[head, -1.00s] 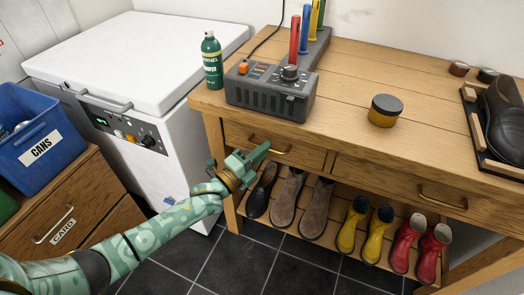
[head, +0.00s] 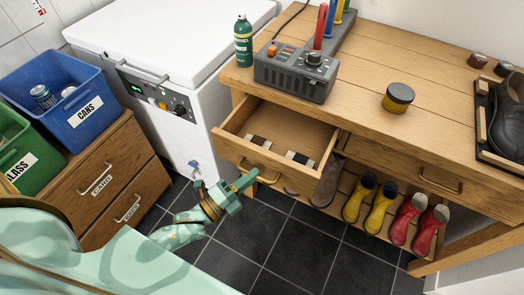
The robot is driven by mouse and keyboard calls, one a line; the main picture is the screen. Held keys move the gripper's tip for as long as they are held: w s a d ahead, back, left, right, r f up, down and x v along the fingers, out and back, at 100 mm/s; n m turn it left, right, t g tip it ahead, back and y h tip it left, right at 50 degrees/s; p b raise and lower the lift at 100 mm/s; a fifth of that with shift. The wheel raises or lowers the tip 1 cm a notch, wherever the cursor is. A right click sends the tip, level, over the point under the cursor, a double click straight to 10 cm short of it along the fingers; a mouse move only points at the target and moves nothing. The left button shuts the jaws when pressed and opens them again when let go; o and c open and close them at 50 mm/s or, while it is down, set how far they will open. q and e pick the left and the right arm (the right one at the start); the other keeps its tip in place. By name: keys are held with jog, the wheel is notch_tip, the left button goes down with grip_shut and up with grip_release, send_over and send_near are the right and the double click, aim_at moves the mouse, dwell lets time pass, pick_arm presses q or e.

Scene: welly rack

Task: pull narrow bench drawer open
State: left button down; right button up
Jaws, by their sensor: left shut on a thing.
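The narrow bench drawer (head: 228,144) on the bench's left side stands pulled well out, its inside visible. Two small dark-and-pale items, perhaps brushes, lie in it: one to the left (head: 259,141) and one to the right (head: 299,157). The drawer's brass handle (head: 266,179) is on its front. My left gripper (head: 249,179) is shut on this handle, covering its left end. My right gripper is not in view.
The wider drawer beside it is shut, with a brass handle (head: 440,182). Yellow boots (head: 379,208) and red boots (head: 419,224) stand on the shelf below. A white chest freezer (head: 185,60) stands to the left. Dark floor tiles (head: 290,240) in front are clear.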

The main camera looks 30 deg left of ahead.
pick_arm(q)
jog(key=s+p, duration=0.1)
jog(key=s, duration=1.1)
jog(key=shift+a+p, duration=0.2)
jog(key=shift+p, duration=0.1)
jog(key=shift+f, duration=0.1)
jog(key=c, duration=1.5)
grip_release()
jog(key=shift+w, duration=0.1)
jog(key=b+v, duration=0.1)
jog(key=v, duration=1.5)
jog(key=shift+s, duration=0.2)
jog(key=shift+a, duration=0.1)
